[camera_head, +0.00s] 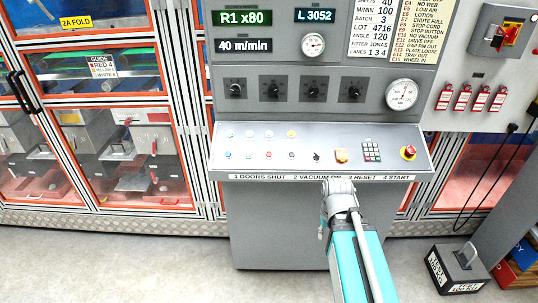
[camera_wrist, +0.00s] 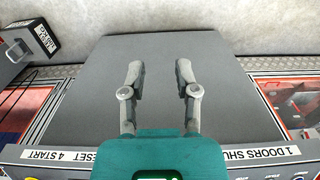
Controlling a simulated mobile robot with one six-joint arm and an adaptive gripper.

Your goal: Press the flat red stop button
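A small red button (camera_head: 270,154) sits in the lower row of the sloped control panel (camera_head: 225,140), between a green and a dark button. A raised red mushroom button on a yellow base (camera_head: 408,152) is at the panel's right end. My gripper is open and empty in the wrist view (camera_wrist: 159,72), its two fingers well apart in front of the grey cabinet front. In the head view my arm reaches up to just below the panel's front edge, and the fingers are mostly hidden there. The red button cannot be made out in the wrist view.
A label strip (camera_head: 300,177) runs along the panel's front edge. A yellow button (camera_head: 341,155), a keypad (camera_head: 371,151) and a black switch (camera_head: 316,156) share the panel. Dials and knobs stand above. A weight block (camera_head: 455,268) stands on the floor at right.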

